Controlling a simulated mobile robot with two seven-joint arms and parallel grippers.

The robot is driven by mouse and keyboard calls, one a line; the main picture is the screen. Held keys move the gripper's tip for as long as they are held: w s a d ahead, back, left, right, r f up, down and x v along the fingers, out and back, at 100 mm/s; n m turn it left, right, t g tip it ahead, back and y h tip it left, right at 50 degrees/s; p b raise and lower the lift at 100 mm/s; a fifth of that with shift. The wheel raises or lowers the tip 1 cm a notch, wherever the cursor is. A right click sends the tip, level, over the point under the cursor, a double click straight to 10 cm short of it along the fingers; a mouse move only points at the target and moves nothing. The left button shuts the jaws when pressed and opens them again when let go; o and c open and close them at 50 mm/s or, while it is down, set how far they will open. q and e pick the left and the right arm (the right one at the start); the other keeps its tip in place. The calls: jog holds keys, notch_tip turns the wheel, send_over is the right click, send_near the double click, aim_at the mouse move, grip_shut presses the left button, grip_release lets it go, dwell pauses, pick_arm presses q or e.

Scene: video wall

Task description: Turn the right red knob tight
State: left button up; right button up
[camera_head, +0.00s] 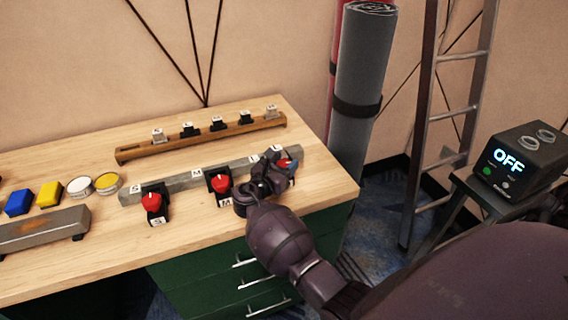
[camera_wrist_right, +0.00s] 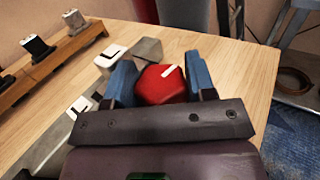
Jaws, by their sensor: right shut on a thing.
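The right red knob (camera_head: 285,162) is at the right end of a grey rail (camera_head: 180,184) on the wooden table. In the right wrist view the knob (camera_wrist_right: 158,88) shows a white mark on its top, slanting to the upper right. My right gripper (camera_head: 281,168) is shut on this knob. Its blue fingers (camera_wrist_right: 160,81) lie on either side of it. The gripper hides much of the knob in the head view. Two other red knobs, the middle one (camera_head: 221,183) and the left one (camera_head: 152,202), sit along the same rail. My left gripper is not in view.
A wooden rail (camera_head: 200,139) with several small switches stands behind. Blue (camera_head: 19,202) and yellow (camera_head: 49,194) buttons and two round pots are at left. A black box reading OFF (camera_head: 510,162) stands at right, near a ladder (camera_head: 424,130) and a grey roll (camera_head: 359,75).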

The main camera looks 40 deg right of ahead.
jog(key=o, duration=0.6)
jog(key=v, duration=1)
jog(key=shift+s+a, duration=0.15)
jog(key=shift+a, duration=0.25)
jog(key=shift+f, duration=0.1)
